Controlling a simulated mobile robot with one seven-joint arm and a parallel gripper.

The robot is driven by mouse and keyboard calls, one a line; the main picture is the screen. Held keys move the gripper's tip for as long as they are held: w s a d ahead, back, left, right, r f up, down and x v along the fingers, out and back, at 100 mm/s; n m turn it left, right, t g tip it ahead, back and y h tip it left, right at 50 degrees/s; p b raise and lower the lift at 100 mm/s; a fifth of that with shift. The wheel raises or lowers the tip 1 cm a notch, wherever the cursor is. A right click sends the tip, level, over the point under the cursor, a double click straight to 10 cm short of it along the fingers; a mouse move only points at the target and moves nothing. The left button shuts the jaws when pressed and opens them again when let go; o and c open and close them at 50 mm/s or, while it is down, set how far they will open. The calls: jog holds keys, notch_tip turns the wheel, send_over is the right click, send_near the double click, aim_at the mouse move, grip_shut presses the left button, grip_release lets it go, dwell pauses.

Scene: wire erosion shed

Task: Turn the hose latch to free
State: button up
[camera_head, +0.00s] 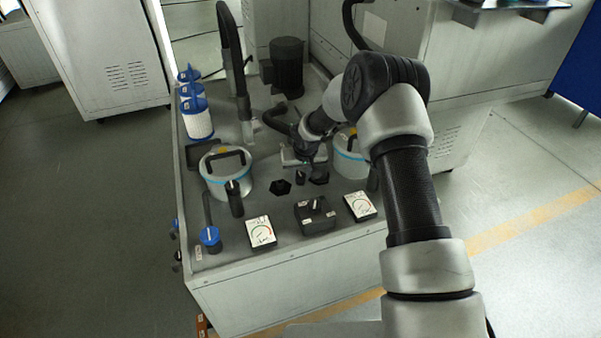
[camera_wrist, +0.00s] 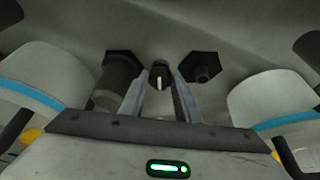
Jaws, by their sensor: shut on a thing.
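The hose latch looks like the small black knob (camera_wrist: 160,75) with a white mark, between my fingertips in the wrist view. The mark runs nearly straight up and down in that view. My gripper (camera_wrist: 161,80) is shut on it, one finger at each side. In the head view my gripper (camera_head: 302,168) is low over the top of the grey cabinet (camera_head: 235,262), and the knob (camera_head: 300,177) shows just in front of it. A black hexagonal fitting (camera_wrist: 204,67) sits right of the knob, and a black cylinder with a hexagonal base (camera_wrist: 117,75) sits left.
White canisters with blue bands stand left (camera_head: 228,182) and right (camera_head: 350,165) of my gripper. Two dial gauges (camera_head: 261,232) (camera_head: 360,206) flank a black box (camera_head: 315,214) near the front edge. A black upright handle (camera_head: 234,198) and blue-topped filters (camera_head: 196,118) stand leftward.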

jog(key=o, duration=1)
jog(key=shift+o, duration=0.2)
jog(key=p+v, duration=0.2)
jog(key=v, duration=1.5)
jog(key=shift+s+r+p, duration=0.15)
jog(key=shift+r+p, duration=0.05)
jog(key=shift+p, duration=0.2)
jog(key=shift+d, duration=0.1)
